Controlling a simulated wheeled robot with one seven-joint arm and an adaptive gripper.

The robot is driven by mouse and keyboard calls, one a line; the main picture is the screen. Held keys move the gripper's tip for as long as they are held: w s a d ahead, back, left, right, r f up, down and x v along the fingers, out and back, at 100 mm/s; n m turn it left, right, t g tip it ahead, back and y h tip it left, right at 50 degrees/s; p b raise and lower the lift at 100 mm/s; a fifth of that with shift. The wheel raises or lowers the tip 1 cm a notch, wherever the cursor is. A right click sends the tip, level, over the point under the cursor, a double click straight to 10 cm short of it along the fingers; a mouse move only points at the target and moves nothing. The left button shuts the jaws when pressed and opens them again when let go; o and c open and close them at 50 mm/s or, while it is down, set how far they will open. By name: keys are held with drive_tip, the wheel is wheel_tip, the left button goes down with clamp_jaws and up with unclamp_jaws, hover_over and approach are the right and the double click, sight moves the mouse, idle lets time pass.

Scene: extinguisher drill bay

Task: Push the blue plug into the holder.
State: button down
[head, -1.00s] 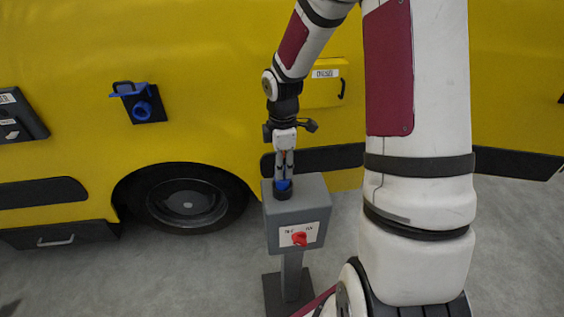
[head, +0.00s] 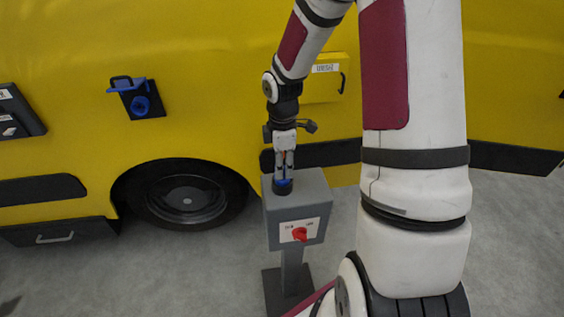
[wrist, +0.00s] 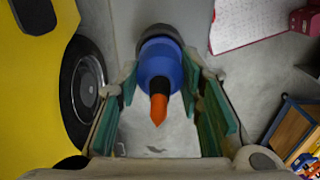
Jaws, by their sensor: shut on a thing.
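The blue plug (head: 283,182) is upright at the top of the grey pedestal box (head: 312,190). A dark ring, seemingly the holder (head: 283,191), surrounds its lower end. In the wrist view the blue plug (wrist: 160,66) has an orange tip facing the camera, and a dark collar (wrist: 158,36) is at its far end. My gripper (head: 284,172) points down from above and is shut on the plug. In the wrist view my gripper (wrist: 168,95) has teal finger pads on both sides of the plug. I cannot tell how deep the plug sits.
A red switch (head: 300,234) is on the pedestal's front. Behind stands a yellow vehicle (head: 220,90) with a wheel (head: 187,200) and a blue flap-lidded socket (head: 141,104). Grey floor is free at the front left.

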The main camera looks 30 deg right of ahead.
drive_tip(key=shift+f, duration=0.1)
drive_tip(key=c, duration=1)
unclamp_jaws()
drive_tip(key=shift+c, duration=0.2)
wheel_tip(320, 180, up, 12)
drive_tip(key=shift+a, duration=0.1)
